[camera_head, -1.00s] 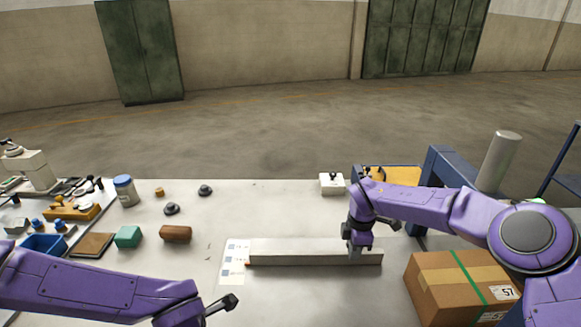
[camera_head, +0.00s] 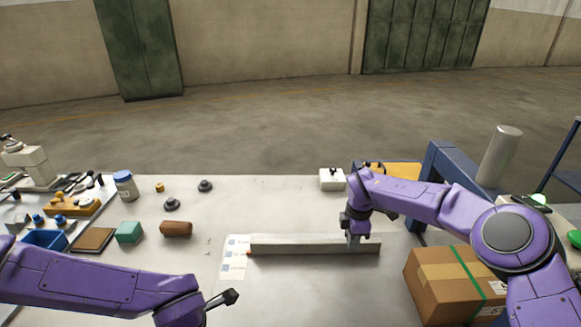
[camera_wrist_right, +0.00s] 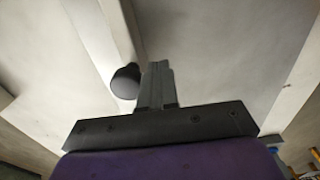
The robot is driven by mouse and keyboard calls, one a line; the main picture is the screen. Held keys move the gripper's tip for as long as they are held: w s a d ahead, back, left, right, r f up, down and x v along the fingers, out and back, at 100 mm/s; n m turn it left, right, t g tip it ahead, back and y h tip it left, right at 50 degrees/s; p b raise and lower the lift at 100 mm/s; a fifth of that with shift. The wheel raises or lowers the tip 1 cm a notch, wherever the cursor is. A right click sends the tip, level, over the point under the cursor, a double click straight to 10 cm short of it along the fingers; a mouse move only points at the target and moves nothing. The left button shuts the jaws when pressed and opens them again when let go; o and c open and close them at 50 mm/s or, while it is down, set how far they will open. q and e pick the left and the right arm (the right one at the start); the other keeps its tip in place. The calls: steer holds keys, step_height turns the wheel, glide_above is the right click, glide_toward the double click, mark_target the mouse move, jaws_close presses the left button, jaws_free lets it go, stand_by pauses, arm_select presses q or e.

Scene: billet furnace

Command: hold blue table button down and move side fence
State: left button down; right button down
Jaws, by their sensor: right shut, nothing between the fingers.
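The side fence is a long grey bar (camera_head: 310,245) lying across the table (camera_head: 290,205). My right gripper (camera_head: 355,241) points down at the bar's right end; its fingers are shut with nothing between them. In the right wrist view the closed fingers (camera_wrist_right: 157,85) are beside a pale bar (camera_wrist_right: 112,35) and a round black knob (camera_wrist_right: 125,81). Blue knobs (camera_head: 38,219) show on the left; I cannot tell whether one is the table button. My left gripper (camera_head: 222,299) hangs near the front edge, away from these knobs; its jaw state is unclear.
A white card (camera_head: 235,262) lies by the bar's left end. A brown block (camera_head: 176,229), a green block (camera_head: 129,232) and a jar (camera_head: 124,185) stand left. A carton (camera_head: 445,290) is at the right front. The table's middle back is clear.

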steer(key=shift+s, duration=0.2)
step_height(320, 180, up, 8)
stand_by(0.7)
